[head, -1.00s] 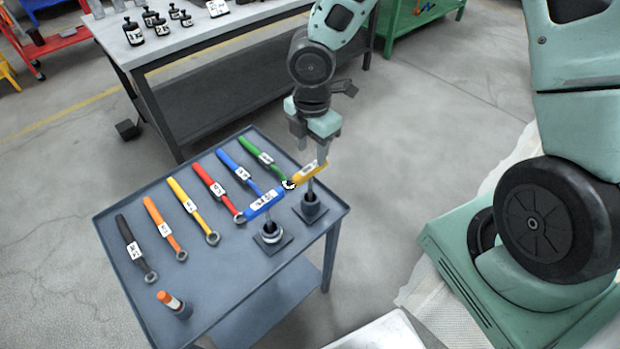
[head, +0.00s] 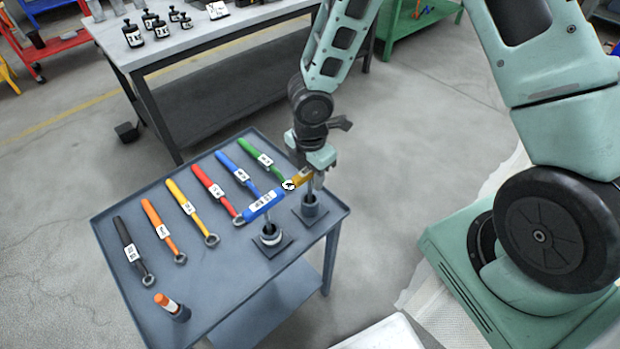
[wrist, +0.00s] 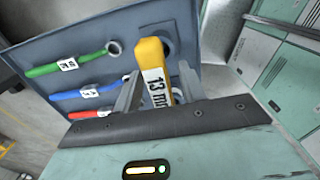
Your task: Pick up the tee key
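A tee key with a yellow handle (head: 302,175) stands upright in a dark socket (head: 309,208) at the right corner of the cart. In the wrist view its handle (wrist: 153,62) carries a white label reading 13 m, the rest cut off. My gripper (head: 312,182) is down over this handle. In the wrist view my two fingers (wrist: 160,82) stand on either side of it, with small gaps showing, so it looks open. A second tee key with a blue handle (head: 264,206) stands in a socket to the left. The yellow key's shaft is partly hidden by my gripper.
Several ring-ended wrenches with coloured handles, including a green one (head: 258,155) and a red one (head: 208,187), lie on the grey cart (head: 215,275). A workbench (head: 200,40) is behind.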

